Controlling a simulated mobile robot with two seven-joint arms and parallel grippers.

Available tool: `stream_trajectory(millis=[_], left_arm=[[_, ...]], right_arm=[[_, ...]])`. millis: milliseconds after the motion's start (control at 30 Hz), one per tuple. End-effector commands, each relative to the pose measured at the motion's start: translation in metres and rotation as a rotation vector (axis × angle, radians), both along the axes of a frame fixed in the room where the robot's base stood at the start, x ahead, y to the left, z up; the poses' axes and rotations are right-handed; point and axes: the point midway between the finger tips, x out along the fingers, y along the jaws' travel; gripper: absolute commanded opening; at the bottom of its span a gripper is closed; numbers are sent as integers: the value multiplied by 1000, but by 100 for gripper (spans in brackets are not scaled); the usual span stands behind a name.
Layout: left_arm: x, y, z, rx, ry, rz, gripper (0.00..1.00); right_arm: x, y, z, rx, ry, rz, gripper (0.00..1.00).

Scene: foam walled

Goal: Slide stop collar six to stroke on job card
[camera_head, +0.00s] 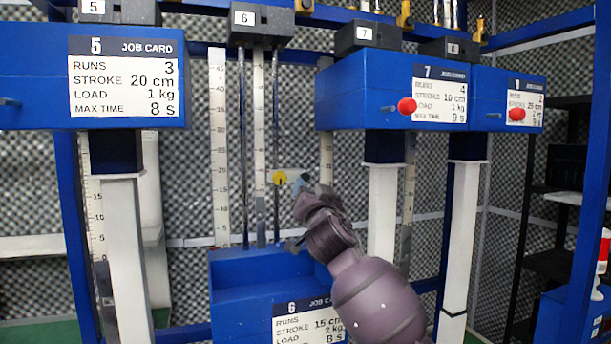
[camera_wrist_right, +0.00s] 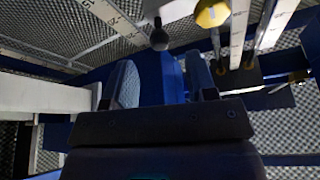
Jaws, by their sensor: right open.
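Station six has two upright rods with a scale (camera_head: 260,150) between them, under a head marked 6 (camera_head: 258,22). The yellow stop collar (camera_head: 280,178) sits on the right rod, at mid-height; it also shows in the right wrist view (camera_wrist_right: 212,13). Job card six (camera_head: 308,325), on the low blue box, reads stroke 15 cm; its lower part is cut off. My right gripper (camera_head: 300,184) is just right of the collar, apparently apart from it. In the wrist view its fingers (camera_wrist_right: 163,85) are spread and empty. The scale value at the collar is too small to read surely. My left gripper is not in view.
Blue station boxes five (camera_head: 30,75), seven (camera_head: 350,90) and eight (camera_head: 495,85) flank the rods higher up. Red knobs stick out from seven (camera_head: 407,106) and eight (camera_head: 517,114). A white post (camera_head: 383,210) stands right of my right gripper.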

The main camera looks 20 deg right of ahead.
Motion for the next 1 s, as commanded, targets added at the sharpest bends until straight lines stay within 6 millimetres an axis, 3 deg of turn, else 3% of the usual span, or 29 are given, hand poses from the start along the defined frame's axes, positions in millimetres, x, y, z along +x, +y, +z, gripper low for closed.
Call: stream_trajectory(millis=[400,867,1000], left_arm=[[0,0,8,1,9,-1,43],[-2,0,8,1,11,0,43],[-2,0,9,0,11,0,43]], right_arm=[[49,-5,21,-2,0,-1,52],[58,-5,23,-1,0,1,52],[58,-5,23,-1,0,1,35]])
